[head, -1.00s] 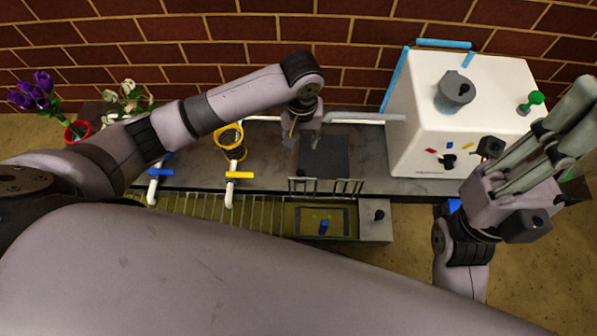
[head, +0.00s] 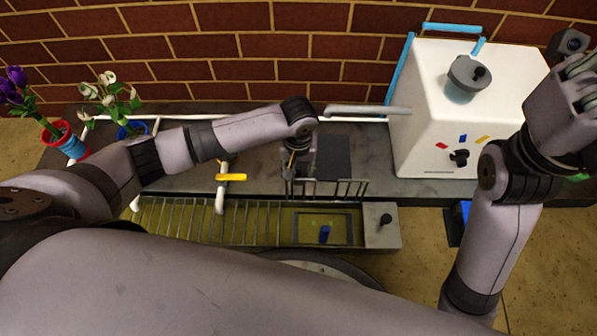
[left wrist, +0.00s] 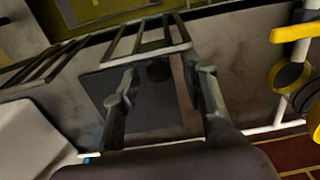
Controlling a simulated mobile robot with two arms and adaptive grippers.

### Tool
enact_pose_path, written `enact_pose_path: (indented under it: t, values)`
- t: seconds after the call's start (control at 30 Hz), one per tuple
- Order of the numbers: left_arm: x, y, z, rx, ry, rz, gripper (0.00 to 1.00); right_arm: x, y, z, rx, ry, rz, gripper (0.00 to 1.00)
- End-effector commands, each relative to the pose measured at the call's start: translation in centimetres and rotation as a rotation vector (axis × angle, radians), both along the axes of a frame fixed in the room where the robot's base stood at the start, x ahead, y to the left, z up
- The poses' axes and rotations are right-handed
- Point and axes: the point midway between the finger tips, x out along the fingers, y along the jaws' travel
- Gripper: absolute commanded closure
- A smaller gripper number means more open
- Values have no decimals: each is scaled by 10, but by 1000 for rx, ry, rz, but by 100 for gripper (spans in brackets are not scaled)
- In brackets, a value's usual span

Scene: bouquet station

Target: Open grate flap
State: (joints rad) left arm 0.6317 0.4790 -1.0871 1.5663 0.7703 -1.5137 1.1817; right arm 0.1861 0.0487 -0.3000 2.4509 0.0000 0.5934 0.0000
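A barred grate flap (head: 345,188) stands raised at the back edge of the trough (head: 225,241), behind its uncovered right part. My left gripper (head: 297,175) is at the left part of this flap, pointing down. In the left wrist view, the flap's bars and rail (left wrist: 148,52) lie just beyond and between the fingertips (left wrist: 167,80). The two fingers are apart; I cannot tell whether either touches the rail. My right gripper (head: 582,85) is at the upper right, cut by the picture edge, away from the flap; its fingers barely show.
A blue piece (head: 325,233) lies in the opening of the trough. A yellow-handled tap (head: 230,177) stands left of my left gripper. A white machine (head: 455,115) stands at right. Flower pots (head: 68,143) stand at far left. A dark plate (head: 333,155) lies behind the flap.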

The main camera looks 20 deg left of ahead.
Motion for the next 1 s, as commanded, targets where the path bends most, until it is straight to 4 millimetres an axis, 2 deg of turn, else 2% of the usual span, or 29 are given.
enact_pose_path:
  t: [0.37,1.0]
  values:
    - [0,0,-5,-1,0,0,60,-2,0,2,-1,-11,0,100]
    - [0,0,-5,0,0,0,100,-2,0,2,0,-10,0,100]
